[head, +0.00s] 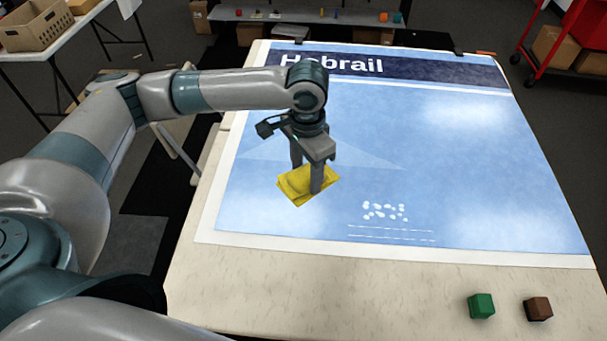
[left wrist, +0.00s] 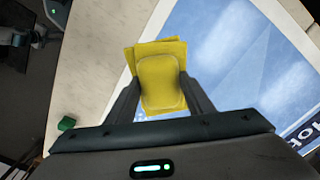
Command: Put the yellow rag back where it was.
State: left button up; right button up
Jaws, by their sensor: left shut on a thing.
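The yellow rag (head: 300,187) is a folded, flat-looking cloth over the blue printed sheet (head: 450,170), left of the sheet's middle. My left gripper (head: 306,183) points down and is shut on the rag, with one finger on each side. In the left wrist view, the rag (left wrist: 160,75) sits between the two fingers (left wrist: 158,92) and extends past their tips. I cannot tell whether the rag touches the sheet or hangs just above it. My right gripper is not in view.
The sheet lies on a pale table (head: 280,285). A green block (head: 481,305) and a brown block (head: 538,308) stand at the table's front right. Dark clips (head: 458,48) sit at the sheet's far edge. The right half of the sheet is clear.

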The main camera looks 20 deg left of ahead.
aim_at(298, 187)
pick_arm(q)
jog(key=s+n+b, duration=0.1)
jog(key=s+r+n+b, duration=0.1)
jog(key=n, duration=0.1)
jog(key=s+n+b, duration=0.1)
jog(key=s, duration=0.1)
jog(key=shift+s+r+n, duration=0.1)
jog(key=shift+r+n, duration=0.25)
jog(key=shift+n, duration=0.05)
jog(key=shift+s+a+r+n, duration=0.2)
jog(key=shift+s+r+n, duration=0.15)
jog(key=shift+s+n, duration=0.45)
